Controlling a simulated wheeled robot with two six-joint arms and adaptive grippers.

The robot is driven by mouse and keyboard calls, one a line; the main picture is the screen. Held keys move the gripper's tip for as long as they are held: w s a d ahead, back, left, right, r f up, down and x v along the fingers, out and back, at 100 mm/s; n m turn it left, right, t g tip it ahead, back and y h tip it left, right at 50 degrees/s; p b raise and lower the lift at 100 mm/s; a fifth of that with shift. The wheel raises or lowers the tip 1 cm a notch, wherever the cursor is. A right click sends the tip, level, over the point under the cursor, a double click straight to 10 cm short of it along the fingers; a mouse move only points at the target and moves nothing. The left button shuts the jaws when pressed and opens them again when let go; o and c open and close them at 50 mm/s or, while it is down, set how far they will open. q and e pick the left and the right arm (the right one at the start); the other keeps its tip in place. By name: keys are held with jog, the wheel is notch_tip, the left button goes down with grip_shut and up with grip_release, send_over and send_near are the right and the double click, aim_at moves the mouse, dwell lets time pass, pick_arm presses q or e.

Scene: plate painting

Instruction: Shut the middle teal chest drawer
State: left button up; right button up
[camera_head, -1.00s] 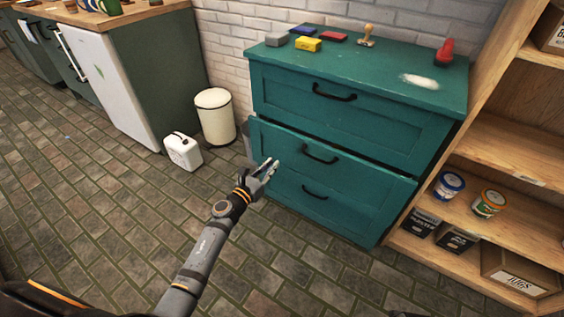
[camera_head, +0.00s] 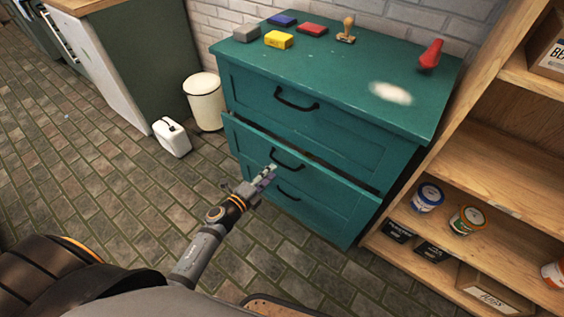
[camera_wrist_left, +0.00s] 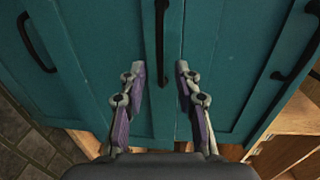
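The teal chest (camera_head: 325,58) stands against the white brick wall. Its middle drawer (camera_head: 335,192) sticks out a little, with a dark gap along its top edge; its black handle (camera_head: 287,160) is on the front. The top drawer (camera_head: 320,122) and the bottom drawer (camera_head: 305,213) look shut. My left gripper (camera_head: 268,174) is at the middle drawer's front, just below its handle. In the left wrist view its two fingers (camera_wrist_left: 160,68) are apart with nothing between the tips, and a black handle (camera_wrist_left: 161,40) lies just beyond them. I cannot tell whether they touch the front. My right gripper is not in view.
A wooden shelf unit (camera_head: 475,150) with paint tins stands close on the chest's right. A cream bin (camera_head: 205,102) and a white canister (camera_head: 172,138) stand on its left. Coloured blocks, a stamp and a red object lie on top. The brick floor in front is clear.

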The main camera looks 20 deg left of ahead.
aim_at(280, 163)
pick_arm(q)
jog(key=x, duration=0.6)
jog(key=shift+w+f, duration=0.1)
jog(key=shift+w, duration=0.1)
grip_shut()
